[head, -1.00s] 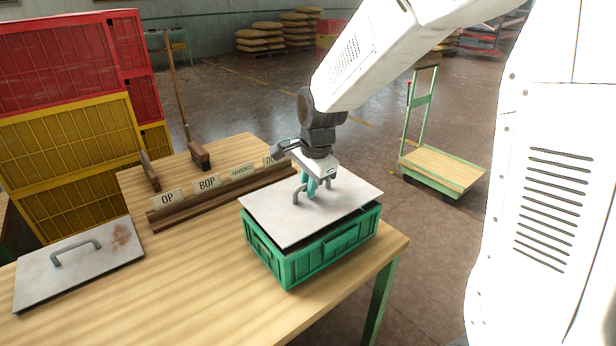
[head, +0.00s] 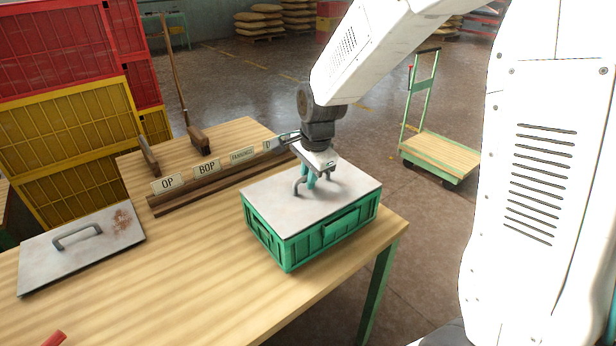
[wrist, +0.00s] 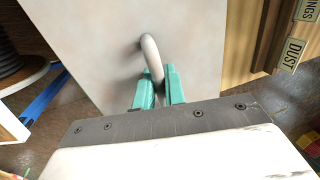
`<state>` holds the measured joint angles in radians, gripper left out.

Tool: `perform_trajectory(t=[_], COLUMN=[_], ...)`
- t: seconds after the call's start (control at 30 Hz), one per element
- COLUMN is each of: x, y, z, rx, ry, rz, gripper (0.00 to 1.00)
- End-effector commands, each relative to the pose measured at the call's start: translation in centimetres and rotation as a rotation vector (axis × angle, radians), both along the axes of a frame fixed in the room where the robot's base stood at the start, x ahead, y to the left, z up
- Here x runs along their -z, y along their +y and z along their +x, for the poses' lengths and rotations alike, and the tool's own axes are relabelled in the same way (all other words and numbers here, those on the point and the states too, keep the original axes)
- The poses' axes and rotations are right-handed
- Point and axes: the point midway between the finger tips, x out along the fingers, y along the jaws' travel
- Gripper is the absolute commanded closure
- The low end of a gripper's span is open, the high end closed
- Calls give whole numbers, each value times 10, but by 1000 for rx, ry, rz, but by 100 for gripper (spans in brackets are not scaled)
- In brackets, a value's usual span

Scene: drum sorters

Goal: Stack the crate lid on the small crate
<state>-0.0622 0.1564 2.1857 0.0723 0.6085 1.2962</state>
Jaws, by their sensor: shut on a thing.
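A green small crate (head: 325,238) stands on the wooden table near its right end. A flat grey crate lid (head: 345,200) lies over the top of the crate, roughly lined up with its rim in the head view. The lid also fills much of the wrist view (wrist: 105,45). My gripper (head: 309,181) is shut on the lid's bar handle, and its teal fingers (wrist: 157,88) clasp the handle in the wrist view. The crate is hidden under the lid in the wrist view.
A second grey lid (head: 105,232) with a handle and a rust stain lies on the table's left. A wooden rack with labels (head: 207,168) stands behind the crate. A red object (head: 54,338) shows at the front edge. A green trolley (head: 440,155) stands on the floor right.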

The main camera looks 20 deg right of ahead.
Motion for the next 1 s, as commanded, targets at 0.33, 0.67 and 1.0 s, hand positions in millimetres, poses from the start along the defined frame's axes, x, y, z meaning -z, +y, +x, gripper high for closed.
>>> perform_trajectory(t=[0.33, 0.67, 1.0], x=[3, 8, 9], y=[0, 0, 0], z=[0, 0, -1], rx=[0, 0, 0], ry=[0, -1, 2], rz=[0, 0, -1], gripper=[100, 100, 63])
